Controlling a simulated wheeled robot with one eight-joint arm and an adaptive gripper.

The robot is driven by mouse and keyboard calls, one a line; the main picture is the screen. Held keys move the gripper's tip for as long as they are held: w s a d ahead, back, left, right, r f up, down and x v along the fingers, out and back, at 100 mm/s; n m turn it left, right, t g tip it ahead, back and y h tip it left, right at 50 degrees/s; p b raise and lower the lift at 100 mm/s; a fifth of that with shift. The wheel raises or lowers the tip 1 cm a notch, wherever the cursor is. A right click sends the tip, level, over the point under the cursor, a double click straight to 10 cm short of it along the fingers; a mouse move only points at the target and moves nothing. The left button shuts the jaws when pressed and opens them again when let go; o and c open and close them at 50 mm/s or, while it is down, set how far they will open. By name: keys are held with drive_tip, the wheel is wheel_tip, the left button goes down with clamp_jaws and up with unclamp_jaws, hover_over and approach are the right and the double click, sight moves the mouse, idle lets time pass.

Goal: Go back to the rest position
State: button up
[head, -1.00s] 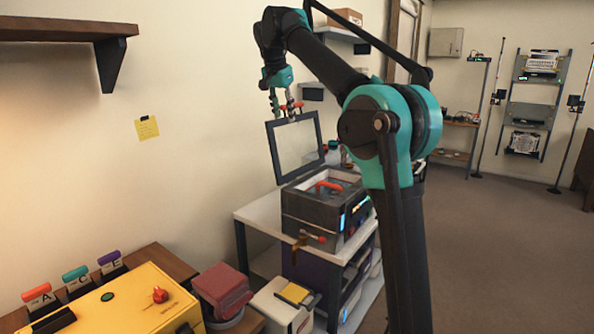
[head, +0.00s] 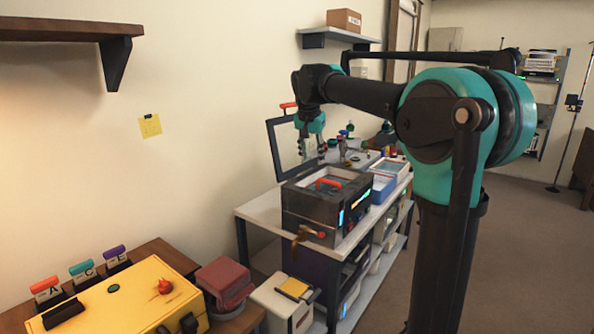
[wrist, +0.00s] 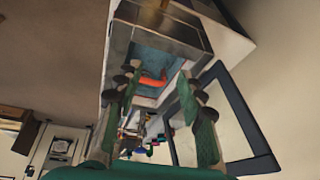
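My gripper (head: 308,148) hangs from the teal wrist above the dark box (head: 300,207), overlapping its raised lid (head: 272,140) in the head view. In the wrist view my gripper (wrist: 157,112) has its two green-padded fingers spread wide, with nothing held between them. The box is open, with an orange-red handle (head: 328,183) inside over a light blue interior. The handle also shows in the wrist view (wrist: 152,80), beyond the fingers. The lid's dark frame (wrist: 240,110) stands right of the fingers there. I cannot tell the exact gap between fingers and lid.
The box stands on a white-topped bench (head: 258,209) with a blue bin (head: 382,188) and small items behind. A yellow case (head: 130,290) and a dark red container (head: 224,280) are at lower left. A wall shelf (head: 70,30) juts out at upper left. Floor at right is clear.

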drive_tip(key=s+d+f+n, duration=0.1)
drive_tip(key=s+d+f, duration=0.3)
drive_tip(key=s+f, duration=0.7)
drive_tip(key=s+d+f+n, duration=0.2)
drive_tip(key=s+d+f, duration=0.3)
drive_tip(key=s+f, duration=0.5)
drive_tip(key=s+d+f+n+y, duration=0.1)
drive_tip(key=s+d+f, duration=0.4)
drive_tip(key=s+f, duration=0.6)
wheel_tip(320, 180, down, 2)
drive_tip(key=shift+s+d+f+n, duration=0.15)
drive_tip(key=shift+s+n, duration=0.15)
drive_tip(key=shift+n, duration=0.3)
